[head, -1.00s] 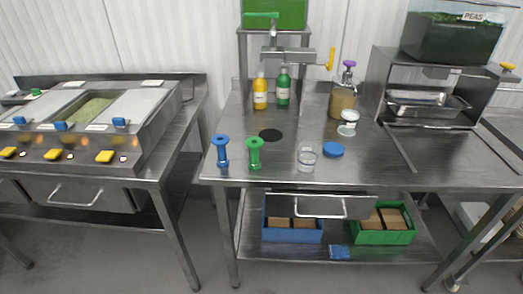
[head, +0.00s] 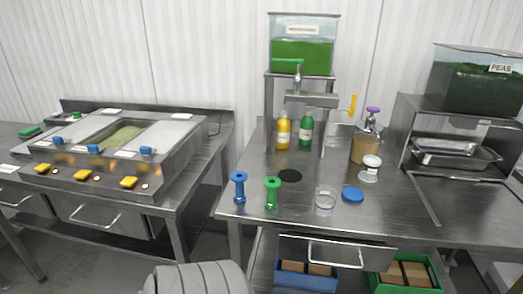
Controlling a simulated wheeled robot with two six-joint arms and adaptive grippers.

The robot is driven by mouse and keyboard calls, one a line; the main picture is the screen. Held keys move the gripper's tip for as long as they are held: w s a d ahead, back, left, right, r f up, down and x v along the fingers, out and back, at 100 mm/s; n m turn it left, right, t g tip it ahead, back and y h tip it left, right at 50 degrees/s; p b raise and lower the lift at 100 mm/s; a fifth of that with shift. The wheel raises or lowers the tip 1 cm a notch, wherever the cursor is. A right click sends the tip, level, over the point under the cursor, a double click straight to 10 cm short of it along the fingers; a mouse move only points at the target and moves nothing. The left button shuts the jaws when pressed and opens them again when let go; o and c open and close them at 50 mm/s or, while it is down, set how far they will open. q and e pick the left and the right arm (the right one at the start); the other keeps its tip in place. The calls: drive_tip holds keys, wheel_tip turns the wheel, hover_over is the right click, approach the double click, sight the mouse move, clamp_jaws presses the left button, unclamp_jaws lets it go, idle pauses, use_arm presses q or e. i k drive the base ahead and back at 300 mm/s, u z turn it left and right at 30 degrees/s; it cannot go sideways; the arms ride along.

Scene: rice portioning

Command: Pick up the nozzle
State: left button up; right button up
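Two upright spool-shaped pieces that look like nozzles stand near the front left of the steel table. One is blue (head: 239,188) and the other, just right of it, is green (head: 272,193). I cannot tell which of them the task means. Both stand free, with nothing holding them. Neither of my grippers is in view. Only a grey rounded part, probably of my own arm, shows at the bottom edge, left of the table.
A clear cup (head: 325,199), a blue lid (head: 353,194) and a white-topped jar (head: 370,168) stand to the right. A yellow bottle (head: 283,132) and a green bottle (head: 306,129) stand behind. A steel counter (head: 185,180) is at left.

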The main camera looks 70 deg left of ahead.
sight(239, 178)
drive_tip(key=i, duration=0.85)
drive_tip(key=u, duration=1.9)
